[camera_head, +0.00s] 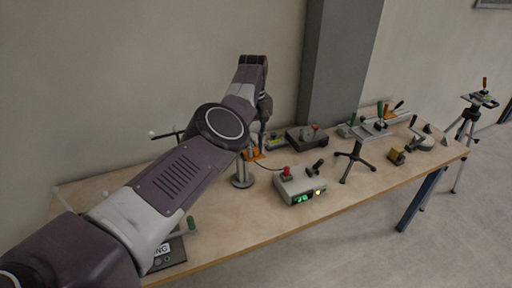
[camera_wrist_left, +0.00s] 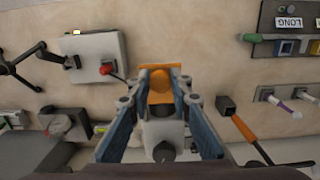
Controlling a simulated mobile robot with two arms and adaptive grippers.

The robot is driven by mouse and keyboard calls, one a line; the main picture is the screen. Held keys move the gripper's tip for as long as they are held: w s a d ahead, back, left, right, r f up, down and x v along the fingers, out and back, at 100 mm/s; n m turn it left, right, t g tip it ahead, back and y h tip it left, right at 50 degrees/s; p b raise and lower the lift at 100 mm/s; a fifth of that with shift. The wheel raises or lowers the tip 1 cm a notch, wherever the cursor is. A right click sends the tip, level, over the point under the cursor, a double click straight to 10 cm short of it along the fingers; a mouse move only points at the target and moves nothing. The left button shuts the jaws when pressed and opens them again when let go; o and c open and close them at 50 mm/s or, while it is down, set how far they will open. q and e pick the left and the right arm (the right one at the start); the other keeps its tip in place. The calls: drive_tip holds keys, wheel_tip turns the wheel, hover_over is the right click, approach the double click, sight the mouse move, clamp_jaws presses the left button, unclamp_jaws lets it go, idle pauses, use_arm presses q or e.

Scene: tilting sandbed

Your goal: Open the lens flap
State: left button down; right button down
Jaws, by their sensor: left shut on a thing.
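In the left wrist view an orange flap-like piece (camera_wrist_left: 159,92) with a rounded knob sits between my fingertips. It is at the end of a pale grey body (camera_wrist_left: 163,130) with a dark round part. My left gripper (camera_wrist_left: 160,78) is shut on the orange piece, with one blue finger on each side. In the head view my left gripper (camera_head: 263,128) reaches down at the back of the table, and a bit of orange (camera_head: 253,154) shows below it. My arm hides much of that spot. My right gripper is not in view.
A grey control box (camera_head: 301,185) with a red knob, a black lever and green lights stands in front right of the gripper. Several devices fill the table's right end. Bare wood (camera_head: 250,222) lies along the front.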

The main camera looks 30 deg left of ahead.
sight(255, 149)
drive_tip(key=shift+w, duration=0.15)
use_arm(q)
drive_tip(key=c, duration=1.7)
unclamp_jaws()
drive_tip(key=shift+w, duration=0.1)
drive_tip(key=shift+c, duration=0.2)
drive_tip(key=shift+f, duration=0.1)
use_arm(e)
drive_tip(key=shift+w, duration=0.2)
use_arm(q)
wheel_tip(255, 149, up, 10)
